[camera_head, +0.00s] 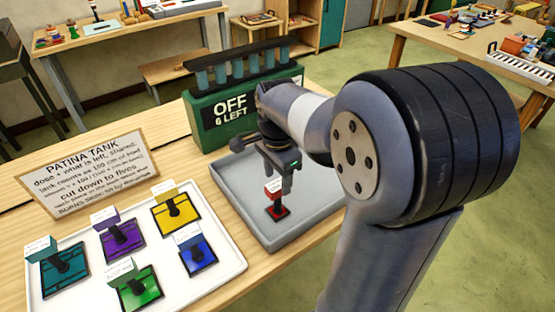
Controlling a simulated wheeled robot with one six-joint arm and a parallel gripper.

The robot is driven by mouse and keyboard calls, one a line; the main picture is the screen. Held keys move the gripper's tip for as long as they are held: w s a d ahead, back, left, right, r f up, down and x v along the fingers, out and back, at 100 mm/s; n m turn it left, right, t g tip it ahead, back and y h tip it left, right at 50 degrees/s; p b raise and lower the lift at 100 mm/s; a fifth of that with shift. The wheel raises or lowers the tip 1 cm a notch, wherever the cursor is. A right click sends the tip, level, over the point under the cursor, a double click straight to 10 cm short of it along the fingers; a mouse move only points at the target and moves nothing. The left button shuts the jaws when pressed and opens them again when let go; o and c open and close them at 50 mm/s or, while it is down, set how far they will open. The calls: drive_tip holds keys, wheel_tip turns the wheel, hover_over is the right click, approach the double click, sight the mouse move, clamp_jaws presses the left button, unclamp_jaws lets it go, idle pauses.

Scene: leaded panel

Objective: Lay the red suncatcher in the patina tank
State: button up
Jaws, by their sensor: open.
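The red suncatcher (279,212), a small red plate with an upright post and a white-and-red tag, sits in the grey tray (232,188) in front of the green box, which looks to be the patina tank. My gripper (280,182) is open, pointing down right over the suncatcher's tag. The fingers partly overlap the tag in this view, and I cannot tell whether they touch it. The green box (213,131) reads "OFF 6 LEFT" and bears a row of blue vials.
A white tray (86,303) at the left holds teal, purple, yellow, green and blue suncatchers with tags. A "PATINA TANK" sign (84,172) stands behind it. My arm covers the table's right side. Other benches with tools (478,43) stand farther back.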

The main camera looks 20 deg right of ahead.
wheel_tip(320, 180, up, 6)
drive_tip(key=shift+r, duration=0.1)
idle(0.6)
